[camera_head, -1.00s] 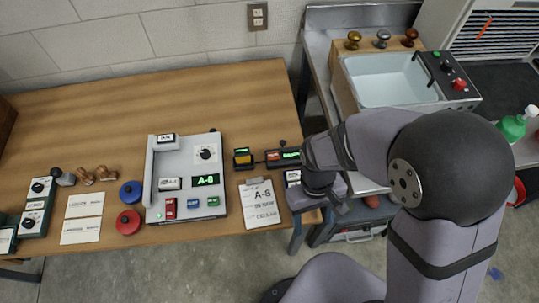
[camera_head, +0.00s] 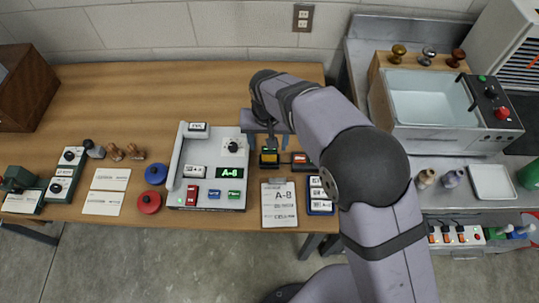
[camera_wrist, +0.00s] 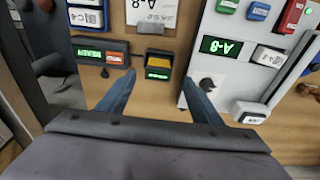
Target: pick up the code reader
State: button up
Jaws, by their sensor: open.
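The code reader appears to be the small black unit with a yellow top and a green-lit display (camera_head: 269,158), on the table right of the grey machine; it also shows in the wrist view (camera_wrist: 158,66). My gripper (camera_head: 269,128) is above the table, just behind this unit. In the wrist view my gripper (camera_wrist: 160,78) has its two fingers spread, with the unit between and beyond the tips. Nothing is held. Beside the unit is a black box with a red button and green display (camera_wrist: 103,52), partly hidden by my arm in the head view.
The grey machine (camera_head: 213,147) stands close on the left. A clipboard marked A-8 (camera_head: 279,205) lies in front. A blue-edged label tray (camera_head: 320,207) is beside it. Red (camera_head: 149,203) and blue (camera_head: 156,174) discs lie further left.

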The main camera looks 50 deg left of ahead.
aim_at(269, 153)
jog(key=shift+w+a+f+p, duration=0.15)
jog(key=shift+f+p, duration=0.7)
jog(key=shift+f, duration=0.95)
jog(key=shift+w+a+f+p, duration=0.1)
jog(key=shift+w+f+p, duration=0.15)
jog(key=shift+f+p, duration=1.05)
jog(key=shift+d+f+b, duration=0.1)
jog(key=shift+f+b, duration=0.4)
jog(key=c, duration=1.1)
